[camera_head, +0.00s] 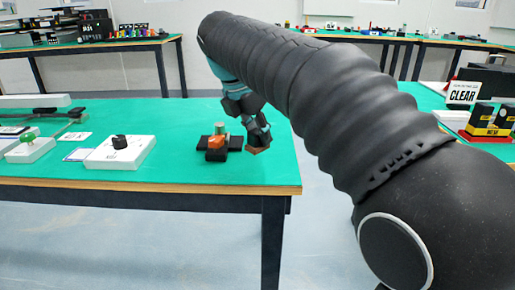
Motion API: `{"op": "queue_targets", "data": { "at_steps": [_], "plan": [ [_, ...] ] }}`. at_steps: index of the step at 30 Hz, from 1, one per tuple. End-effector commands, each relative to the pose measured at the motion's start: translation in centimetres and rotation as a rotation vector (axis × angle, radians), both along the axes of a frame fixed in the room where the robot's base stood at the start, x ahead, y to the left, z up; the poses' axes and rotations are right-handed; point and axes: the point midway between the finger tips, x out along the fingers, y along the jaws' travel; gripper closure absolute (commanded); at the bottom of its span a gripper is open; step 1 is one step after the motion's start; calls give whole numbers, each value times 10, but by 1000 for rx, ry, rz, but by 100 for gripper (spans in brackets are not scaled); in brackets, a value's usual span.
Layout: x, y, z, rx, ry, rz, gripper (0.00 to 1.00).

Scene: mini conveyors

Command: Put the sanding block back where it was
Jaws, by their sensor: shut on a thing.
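My gripper (258,141) reaches down over the right front part of the near green table. It is shut on a small brown block, which looks like the sanding block (258,151); only a little of it shows below the fingers. It is too small to tell whether the block touches the table. Just left of the gripper is a low black holder (233,143) with an orange piece (217,142) at its front and a grey-green cylinder (220,128) behind.
A white box with a black knob (121,153) stands left on the green table (190,170), with a green-knobbed white block (29,147) farther left. The table's front edge is close to the gripper. My arm hides much of the right side.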

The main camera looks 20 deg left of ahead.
Motion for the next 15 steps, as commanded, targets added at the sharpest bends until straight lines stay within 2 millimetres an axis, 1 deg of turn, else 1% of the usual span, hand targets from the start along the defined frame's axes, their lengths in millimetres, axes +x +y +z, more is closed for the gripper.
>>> {"op": "queue_targets", "data": {
  "at_steps": [4,9,12,15],
  "plan": [
    [1,2,-8,0,0,-1,100],
    [1,1,-31,-1,0,0,100],
    [0,1,-41,-1,0,0,100],
    [1,2,-41,1,-1,-1,100]
  ]
}}
